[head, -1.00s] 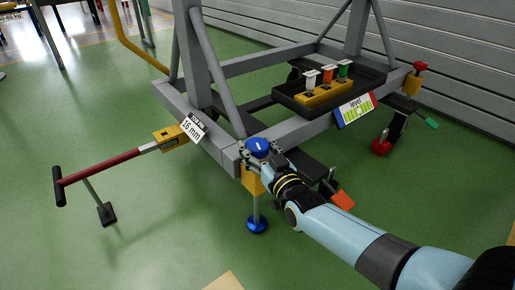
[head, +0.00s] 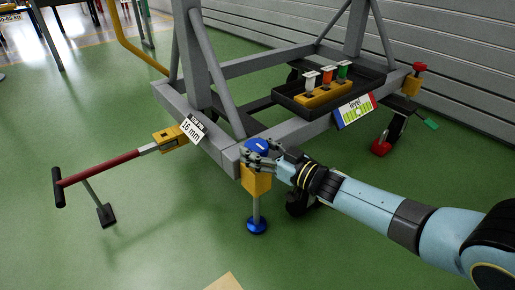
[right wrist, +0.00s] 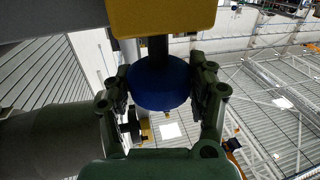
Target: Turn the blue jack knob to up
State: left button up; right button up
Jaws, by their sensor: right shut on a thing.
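The blue jack knob (head: 258,144) sits on top of a yellow jack body (head: 256,181) at the near corner of the grey stand (head: 222,148). Below the body, a rod runs down to a round blue foot (head: 257,226) on the floor. My right gripper (head: 263,153) is shut on the blue knob, reaching in from the right. In the right wrist view the knob (right wrist: 159,84) is between the two fingers, with the yellow body (right wrist: 160,15) beyond it. The fingers partly hide the knob in the head view. My left gripper is not in view.
A black tray (head: 372,92) holds a yellow block (head: 320,95) with white, orange and green pegs. A level label (head: 355,112) hangs below it. A tow bar with a red shaft (head: 102,168) and a "16 mm" tag (head: 191,128) stick out left.

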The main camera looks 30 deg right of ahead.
jog(key=o, duration=1.2)
jog(key=v, duration=1.2)
